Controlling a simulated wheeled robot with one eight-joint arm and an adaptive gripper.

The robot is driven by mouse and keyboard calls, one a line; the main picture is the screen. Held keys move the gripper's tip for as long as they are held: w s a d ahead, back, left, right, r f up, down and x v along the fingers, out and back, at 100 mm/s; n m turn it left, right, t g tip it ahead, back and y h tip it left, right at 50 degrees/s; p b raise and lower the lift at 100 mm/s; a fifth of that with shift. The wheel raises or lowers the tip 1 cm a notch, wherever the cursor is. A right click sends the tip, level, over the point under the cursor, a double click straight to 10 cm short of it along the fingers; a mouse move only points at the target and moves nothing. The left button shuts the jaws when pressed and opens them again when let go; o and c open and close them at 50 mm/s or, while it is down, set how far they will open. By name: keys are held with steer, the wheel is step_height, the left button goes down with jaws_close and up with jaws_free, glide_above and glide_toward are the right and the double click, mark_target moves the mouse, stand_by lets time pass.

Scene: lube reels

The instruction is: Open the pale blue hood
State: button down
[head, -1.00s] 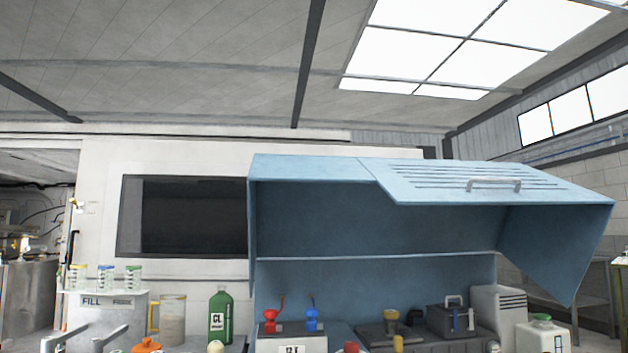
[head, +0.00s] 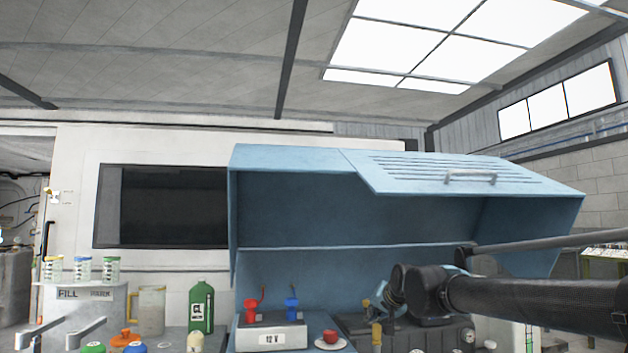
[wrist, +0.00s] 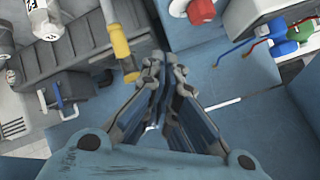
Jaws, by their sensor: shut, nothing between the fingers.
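The pale blue hood (head: 470,165) is raised, its slatted lid standing out over the bench with the inside exposed below. A grey bar handle (head: 470,177) sits on the lid's upper face. My arm reaches in from the right, below the lid. My gripper (wrist: 163,68) points into the space under the hood, its fingers shut and empty. It is apart from the handle, which does not show in the wrist view. In the head view the gripper is small and partly hidden by my wrist.
Under the hood are a white 12 V box (head: 270,337) with red and blue terminals and a dark battery tray (wrist: 95,70) with a yellow-handled tool (wrist: 120,45). A green bottle (head: 201,305), a jug (head: 151,310) and a FILL box (head: 85,303) stand to the left.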

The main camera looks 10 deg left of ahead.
steer(key=w+a+r+m+t+y, duration=0.1)
steer(key=w+a+r+m+t, duration=0.4)
steer(key=r, duration=0.9)
steer(key=w+a+r+m+t+y, duration=0.1)
steer(key=w+a+r+m+t, duration=0.35)
steer(key=r, duration=0.95)
steer(key=w+a+r+m+t+y, duration=0.1)
steer(key=w+a+r+m+t, duration=0.15)
steer(key=a+r, duration=0.8)
steer(key=w+r, duration=0.9)
steer(key=w, duration=0.1)
steer(key=shift+w+r+n, duration=0.3)
steer(key=shift+w+r, duration=0.05)
steer(key=shift+w+a, duration=0.1)
steer(key=shift+a, duration=0.05)
